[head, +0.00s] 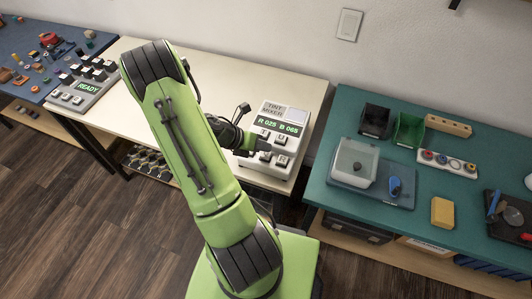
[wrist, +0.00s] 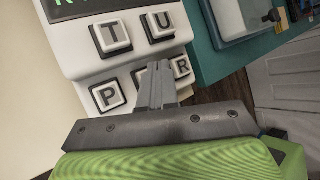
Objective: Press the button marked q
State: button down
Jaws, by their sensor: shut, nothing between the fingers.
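The tint mixer (head: 300,116) is a pale panel with a green display reading "R 025 B 065" and white square buttons. In the wrist view I read the buttons T (wrist: 112,36), U (wrist: 158,25), P (wrist: 107,96) and R (wrist: 181,67). Between P and R, another button is mostly covered by my fingers, so its letter cannot be read. No q is legible. My gripper (wrist: 158,68) is shut and empty, its fingertips over that middle button. Contact cannot be told. In the head view, my gripper (head: 267,147) is over the mixer's keys.
The mixer stands on a cream table (head: 225,80). A second keypad with a READY display (head: 88,87) is at the left. A teal table (head: 325,200) at the right holds bins, a clear-lidded box (head: 355,160) and a yellow block (head: 442,212).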

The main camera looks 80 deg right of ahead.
aim_at(263, 154)
jog(key=shift+f, duration=0.15)
jog(key=shift+f, duration=0.25)
jog(key=shift+f+b, duration=0.3)
jog(key=shift+f, duration=0.25)
dwell(0.7)
jog(key=shift+r, duration=0.1)
jog(key=shift+r+p, duration=0.85)
jog(key=shift+p, duration=0.2)
jog(key=shift+r, duration=0.1)
notch_tip(263, 154, up, 5)
jog(key=p, duration=0.5)
dwell(1.1)
